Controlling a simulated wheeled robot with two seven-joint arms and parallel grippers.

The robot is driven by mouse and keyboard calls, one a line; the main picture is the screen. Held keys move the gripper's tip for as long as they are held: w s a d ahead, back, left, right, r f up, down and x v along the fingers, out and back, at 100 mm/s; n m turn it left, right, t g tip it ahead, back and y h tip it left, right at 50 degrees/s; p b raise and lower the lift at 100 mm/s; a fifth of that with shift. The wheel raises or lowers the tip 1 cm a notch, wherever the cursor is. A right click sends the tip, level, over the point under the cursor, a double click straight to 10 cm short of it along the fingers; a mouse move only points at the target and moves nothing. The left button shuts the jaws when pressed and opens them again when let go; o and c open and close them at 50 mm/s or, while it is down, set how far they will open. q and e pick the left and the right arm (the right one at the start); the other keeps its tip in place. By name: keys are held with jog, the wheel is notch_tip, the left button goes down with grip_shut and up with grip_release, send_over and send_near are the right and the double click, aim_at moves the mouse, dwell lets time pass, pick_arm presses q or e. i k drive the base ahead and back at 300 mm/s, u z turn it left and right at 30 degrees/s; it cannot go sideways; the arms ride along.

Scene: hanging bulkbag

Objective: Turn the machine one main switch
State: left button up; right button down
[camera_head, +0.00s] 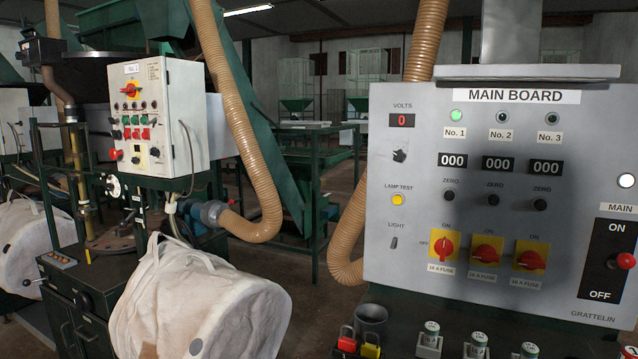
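A white control box (157,120) marked No. 1 stands on the green machine at the left. Near its top is a red rotary switch on a yellow plate (131,90); its handle looks roughly level, but its exact setting is too small to read. The grey MAIN BOARD (400,200) at the right has three red-on-yellow rotary switches. The leftmost switch (444,246) is below the No. 1 column, and its handle stands closer to upright than the other two. The No. 1 lamp (456,116) is lit green; lamps 2 and 3 look darker. Neither gripper is in view.
A white bulk bag (200,305) is in front of the left machine. A tan hose (240,130) hangs between box and board. A red-knobbed MAIN lever (626,260) is at the right edge. Several small objects and a dark cup (371,320) stand below the board.

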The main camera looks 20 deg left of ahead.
aim_at(130, 93)
jog(key=u, duration=2.25)
jog(key=k, duration=1)
jog(key=u, duration=1.3)
jog(key=i, duration=2.4)
jog(key=z, duration=0.6)
jog(key=i, duration=2.3)
jog(key=z, duration=2)
jog(key=i, duration=1.25)
jog(key=z, duration=1)
